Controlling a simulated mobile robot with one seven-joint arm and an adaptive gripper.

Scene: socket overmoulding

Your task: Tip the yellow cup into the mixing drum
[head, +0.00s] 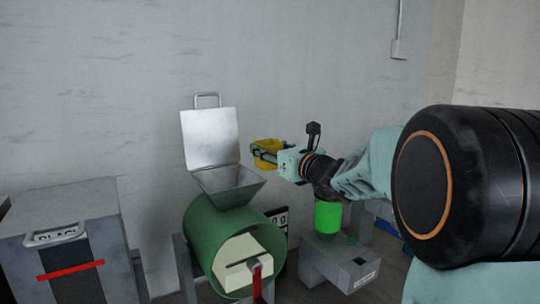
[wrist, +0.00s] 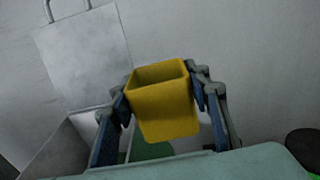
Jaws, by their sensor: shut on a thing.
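The yellow cup (head: 267,146) is in my gripper (head: 264,153), up in the air just right of the hopper in the head view. In the wrist view the yellow cup (wrist: 163,107) is square with its open mouth showing, and the blue-padded fingers of my gripper (wrist: 160,105) press on its two sides. The cup's contents cannot be made out. The green mixing drum (head: 205,225) lies below and left of the cup, with a metal hopper (head: 228,184) on top. The hopper's lid (head: 210,136) stands open, upright against the wall side. The hopper also shows in the wrist view (wrist: 75,145).
A grey cabinet with a red stripe (head: 98,215) stands left of the drum. A bright green cylinder (head: 328,217) on a grey machine (head: 335,262) stands to the right, under my arm.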

